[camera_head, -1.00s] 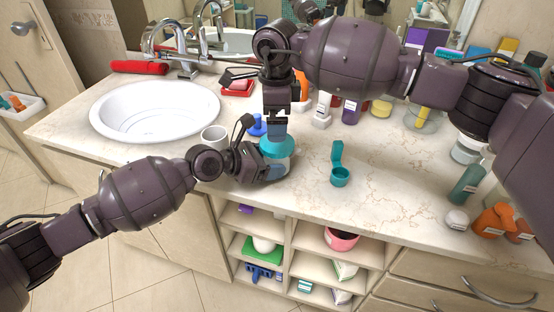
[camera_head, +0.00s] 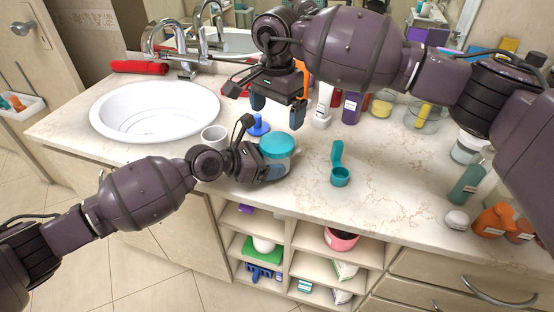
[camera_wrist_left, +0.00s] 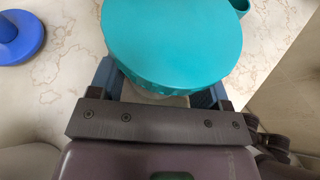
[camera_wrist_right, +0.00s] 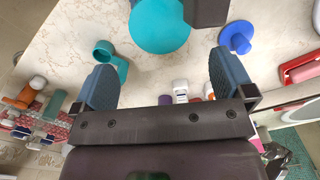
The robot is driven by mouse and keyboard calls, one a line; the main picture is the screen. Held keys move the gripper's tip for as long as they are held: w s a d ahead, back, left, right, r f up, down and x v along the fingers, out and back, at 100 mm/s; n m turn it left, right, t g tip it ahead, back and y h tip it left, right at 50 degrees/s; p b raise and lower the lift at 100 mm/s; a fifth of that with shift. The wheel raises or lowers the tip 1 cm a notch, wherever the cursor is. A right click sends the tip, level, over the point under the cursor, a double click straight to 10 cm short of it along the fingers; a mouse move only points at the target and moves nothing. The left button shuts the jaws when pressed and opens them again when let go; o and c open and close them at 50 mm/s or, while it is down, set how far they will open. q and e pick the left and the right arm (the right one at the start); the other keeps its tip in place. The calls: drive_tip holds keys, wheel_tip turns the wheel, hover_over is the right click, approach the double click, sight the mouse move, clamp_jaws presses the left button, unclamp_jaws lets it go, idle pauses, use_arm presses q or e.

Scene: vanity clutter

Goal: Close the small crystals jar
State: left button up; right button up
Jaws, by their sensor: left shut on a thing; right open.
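The small jar (camera_head: 277,168) stands on the counter near its front edge, with a pale body and a teal lid (camera_head: 276,145) on top. The lid sits level and covers the mouth in the left wrist view (camera_wrist_left: 172,40); I cannot tell how tightly it is screwed. My left gripper (camera_head: 268,165) is shut around the jar's body below the lid, and the contents are mostly hidden. My right gripper (camera_head: 279,106) is open and empty, above and behind the jar. In the right wrist view the teal lid (camera_wrist_right: 160,22) shows beyond the open fingers.
A blue stand (camera_head: 258,127) and a white cup (camera_head: 214,137) are close on the left, near the sink (camera_head: 150,110). Bottles stand behind. The counter's right middle is clear.

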sight(277, 142)
drive_tip(key=shift+f, duration=4)
drive_tip(key=c, duration=0.8)
drive_tip(key=shift+o, duration=0.2)
drive_tip(key=m, duration=0.9)
drive_tip(key=shift+m, duration=0.4)
